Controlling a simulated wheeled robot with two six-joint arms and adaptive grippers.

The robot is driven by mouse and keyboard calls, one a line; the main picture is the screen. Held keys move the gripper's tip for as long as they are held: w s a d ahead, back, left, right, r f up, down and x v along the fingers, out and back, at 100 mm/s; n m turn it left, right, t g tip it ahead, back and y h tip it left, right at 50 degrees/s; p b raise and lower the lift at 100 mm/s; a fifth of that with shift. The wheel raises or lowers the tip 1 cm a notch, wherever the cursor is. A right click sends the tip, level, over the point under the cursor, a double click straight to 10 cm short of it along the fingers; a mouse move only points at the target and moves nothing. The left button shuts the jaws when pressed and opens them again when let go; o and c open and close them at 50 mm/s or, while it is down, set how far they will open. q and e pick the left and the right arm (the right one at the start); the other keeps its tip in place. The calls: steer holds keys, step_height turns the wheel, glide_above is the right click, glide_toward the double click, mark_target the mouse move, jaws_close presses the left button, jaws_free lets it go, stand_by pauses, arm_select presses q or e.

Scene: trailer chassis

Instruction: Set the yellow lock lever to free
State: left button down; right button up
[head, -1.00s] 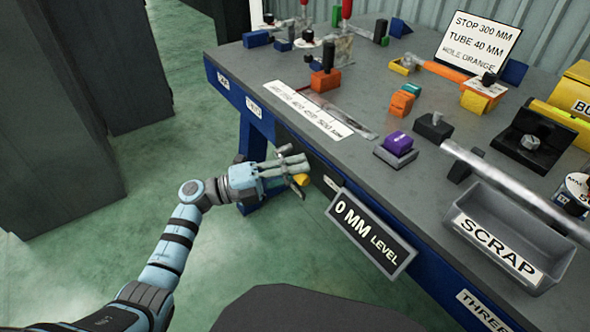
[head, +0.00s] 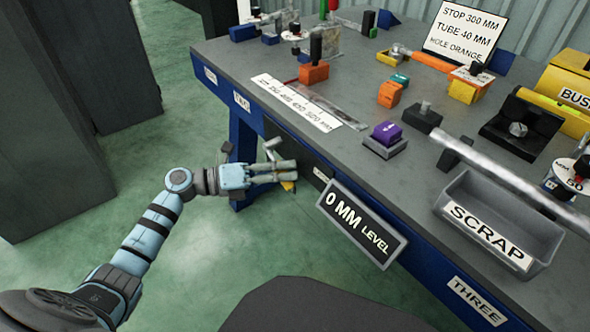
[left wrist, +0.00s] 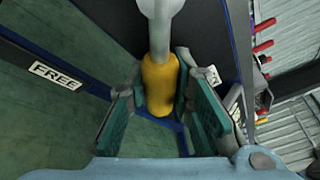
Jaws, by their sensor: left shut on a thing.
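The yellow lock lever shows in the left wrist view as a yellow grip (left wrist: 160,84) on a grey shank, between the two green-padded fingers of my left gripper (left wrist: 163,105). In the head view my left gripper (head: 290,175) is at the front side of the bench, below its top. There only a small yellow piece of the lever (head: 289,186) shows under the fingers. The gripper is shut on the grip. A FREE label (left wrist: 55,76) is at the left in the left wrist view, apart from the lever. My right gripper is not in view.

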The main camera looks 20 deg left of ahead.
arm_select(q)
steer(key=shift+w+a+f+m, duration=0.2)
steer(key=shift+f+m, duration=0.1)
steer(key=shift+m, duration=0.1)
steer(key=shift+a+f+m+y, duration=0.2)
steer(key=shift+m+y, duration=0.1)
steer(key=shift+y, duration=0.2)
steer(key=shift+w+a+f+m+y+b, duration=0.25)
steer(key=shift+w+a+f+m+y, duration=0.25)
steer(key=shift+m, duration=0.45)
steer(key=shift+w+a+f+m+y+b, duration=0.25)
steer(key=shift+a+m+y, duration=0.45)
steer(key=shift+m, duration=0.3)
steer(key=shift+w+a+f+m+y+b, duration=0.35)
steer(key=shift+a+m+y, duration=0.25)
steer(key=shift+m, duration=0.35)
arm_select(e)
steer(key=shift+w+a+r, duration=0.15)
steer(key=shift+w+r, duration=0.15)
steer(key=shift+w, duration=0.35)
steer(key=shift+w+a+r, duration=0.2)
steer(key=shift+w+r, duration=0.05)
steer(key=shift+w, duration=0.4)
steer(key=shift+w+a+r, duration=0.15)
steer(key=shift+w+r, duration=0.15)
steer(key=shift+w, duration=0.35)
